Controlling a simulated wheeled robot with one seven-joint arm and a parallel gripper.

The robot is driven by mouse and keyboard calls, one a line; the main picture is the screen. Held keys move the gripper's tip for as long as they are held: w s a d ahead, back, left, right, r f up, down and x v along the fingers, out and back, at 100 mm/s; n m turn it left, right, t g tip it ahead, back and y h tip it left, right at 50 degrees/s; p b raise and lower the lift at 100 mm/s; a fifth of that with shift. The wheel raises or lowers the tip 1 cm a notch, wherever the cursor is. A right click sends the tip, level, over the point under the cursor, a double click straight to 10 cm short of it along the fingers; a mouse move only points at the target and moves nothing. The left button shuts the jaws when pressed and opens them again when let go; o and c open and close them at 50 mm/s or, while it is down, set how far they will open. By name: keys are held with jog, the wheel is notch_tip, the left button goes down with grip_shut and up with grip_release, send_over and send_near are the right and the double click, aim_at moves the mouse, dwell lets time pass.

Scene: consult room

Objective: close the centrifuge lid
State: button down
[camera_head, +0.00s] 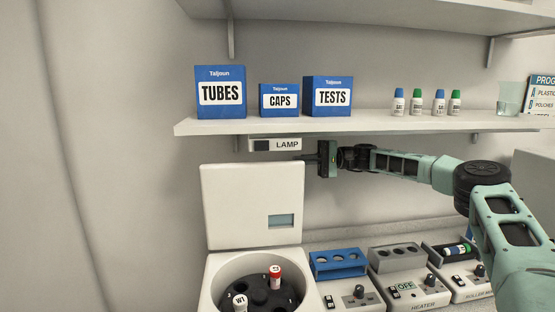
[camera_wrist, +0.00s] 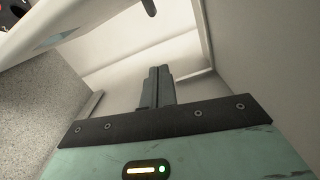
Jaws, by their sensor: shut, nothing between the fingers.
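The centrifuge (camera_head: 214,277) stands at lower middle in the head view, its white lid (camera_head: 235,205) open and upright. The lid has a small window (camera_head: 281,221). In the open bowl a dark rotor (camera_head: 262,296) holds a red-capped tube (camera_head: 275,277) and a white-capped tube (camera_head: 240,302). My gripper (camera_head: 306,157) is shut and empty, pointing left beside the lid's upper right corner, just under the shelf. I cannot tell whether it touches the lid. In the wrist view the shut fingers (camera_wrist: 160,78) show at centre, with the lid (camera_wrist: 110,18) at upper left.
A shelf (camera_head: 370,125) with blue boxes (camera_head: 220,92) and small bottles (camera_head: 399,103) runs close above my gripper. A lamp switch (camera_head: 275,145) sits under it. A blue rack (camera_head: 338,264), a heater (camera_head: 398,285) and a roller mixer (camera_head: 462,270) stand right of the centrifuge.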

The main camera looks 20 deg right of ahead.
jog(key=s+a+p, duration=0.1)
jog(key=a+p, duration=0.4)
jog(key=a, duration=0.3)
jog(key=shift+s+a+r, duration=0.25)
jog(key=shift+s+r, duration=0.1)
jog(key=shift+s, duration=0.05)
